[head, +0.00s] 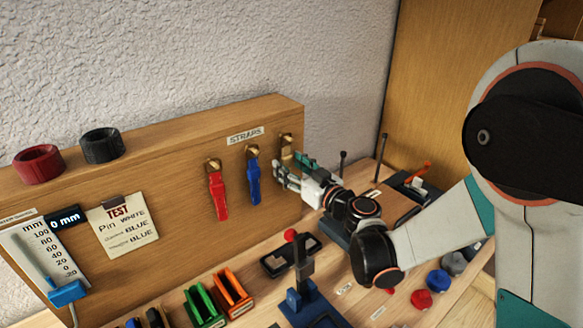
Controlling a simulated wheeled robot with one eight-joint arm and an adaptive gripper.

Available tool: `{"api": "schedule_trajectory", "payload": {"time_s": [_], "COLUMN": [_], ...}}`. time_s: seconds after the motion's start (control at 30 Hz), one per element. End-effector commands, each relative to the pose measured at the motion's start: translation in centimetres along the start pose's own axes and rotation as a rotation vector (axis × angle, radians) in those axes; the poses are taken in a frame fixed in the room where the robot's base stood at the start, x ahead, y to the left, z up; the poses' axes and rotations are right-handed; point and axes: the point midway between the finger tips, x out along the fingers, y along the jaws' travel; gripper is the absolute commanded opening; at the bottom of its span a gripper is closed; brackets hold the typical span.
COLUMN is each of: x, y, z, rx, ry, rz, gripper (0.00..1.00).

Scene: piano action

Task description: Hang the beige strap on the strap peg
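A narrow beige strap (287,157) shows at the rightmost brass strap peg (287,139) on the wooden board, under the STRAPS label. Its top is at or just in front of the peg; I cannot tell whether its loop is around it. My gripper (281,174) is at the strap's lower part, close to the board, reaching in from the right. The fingers hide the strap's lower end, and I cannot tell whether they are closed on it. A red strap (218,195) and a blue strap (254,183) hang from the other two pegs, left of my gripper.
Thin black posts stand behind my arm.

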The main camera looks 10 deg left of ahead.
Motion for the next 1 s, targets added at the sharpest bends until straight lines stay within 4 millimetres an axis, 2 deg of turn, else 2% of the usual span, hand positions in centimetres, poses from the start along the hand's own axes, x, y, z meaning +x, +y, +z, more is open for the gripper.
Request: {"api": "schedule_trajectory", "payload": {"time_s": [0.37, 0.47, 0.8, 1.0], "x": [-0.6, -1.9, -8.7, -11.2], "y": [0.0, 0.1, 0.1, 0.1], "z": [0.0, 0.0, 0.0, 0.0], "rx": [0.000, 0.000, 0.000, 0.000], "ry": [0.000, 0.000, 0.000, 0.000], "rz": [0.000, 0.001, 0.003, 0.001], "gripper": [0.52, 0.52, 0.52, 0.52]}}
